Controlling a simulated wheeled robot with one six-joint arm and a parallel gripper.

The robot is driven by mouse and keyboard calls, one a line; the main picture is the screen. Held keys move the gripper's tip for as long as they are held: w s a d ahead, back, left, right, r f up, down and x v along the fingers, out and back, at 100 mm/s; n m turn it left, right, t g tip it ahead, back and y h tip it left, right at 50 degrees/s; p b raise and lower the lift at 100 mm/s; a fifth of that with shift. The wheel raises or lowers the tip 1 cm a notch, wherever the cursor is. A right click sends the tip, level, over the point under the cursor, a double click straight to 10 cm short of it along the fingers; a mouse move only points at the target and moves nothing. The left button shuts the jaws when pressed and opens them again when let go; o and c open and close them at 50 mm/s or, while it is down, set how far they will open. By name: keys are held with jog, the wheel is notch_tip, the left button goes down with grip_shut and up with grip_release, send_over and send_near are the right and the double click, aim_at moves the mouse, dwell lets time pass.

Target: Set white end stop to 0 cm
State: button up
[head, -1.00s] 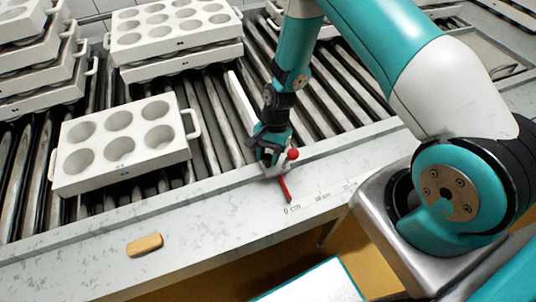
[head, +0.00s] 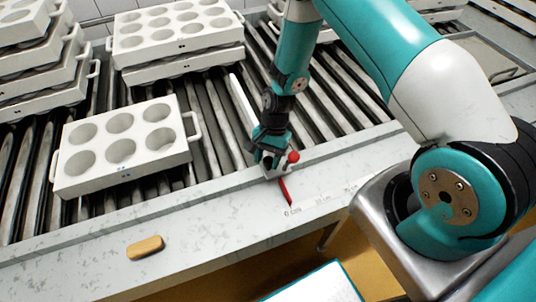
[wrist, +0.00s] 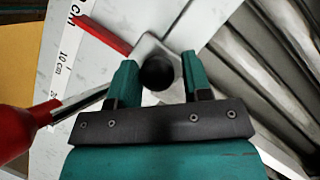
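The white end stop is a long white bar (head: 240,104) lying along the rollers, with a bracket at the table's front rail. A red pointer (head: 285,191) sticks out from the bracket, its tip at the 0 cm mark (head: 292,211) of the printed scale. The pointer also shows in the wrist view (wrist: 100,34). A lever with a red ball (head: 293,157) sits on the bracket; its red end is large at left in the wrist view (wrist: 15,130).
A white mould tray (head: 125,171) with six cups lies on the rollers to the left. Stacked moulds (head: 45,90) stand behind it. A tan block (head: 145,247) lies on the front rail. The rail beside the scale is clear.

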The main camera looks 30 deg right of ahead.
jog(key=b+v, duration=0.2)
jog(key=v, duration=1.5)
jog(key=shift+r+b, duration=0.2)
jog(key=shift+b, duration=0.2)
jog(key=shift+w, duration=0.15)
jog(key=s+a+r+n+t, duration=0.1)
jog(key=s+a+r+n, duration=0.2)
jog(key=r, duration=0.3)
jog(key=s+a+r+n, duration=0.4)
jog(key=r, duration=0.1)
jog(key=s+a+r+n+t, duration=0.1)
jog(key=s+a+r+n, duration=0.1)
jog(key=s+r+n, duration=0.2)
jog(key=s+a+r+n, duration=0.2)
jog(key=s+n, duration=0.4)
jog(key=s, duration=0.5)
jog(key=shift+a+r+t+y, duration=0.3)
jog(key=shift+r+t, duration=0.1)
jog(key=shift+r, duration=0.5)
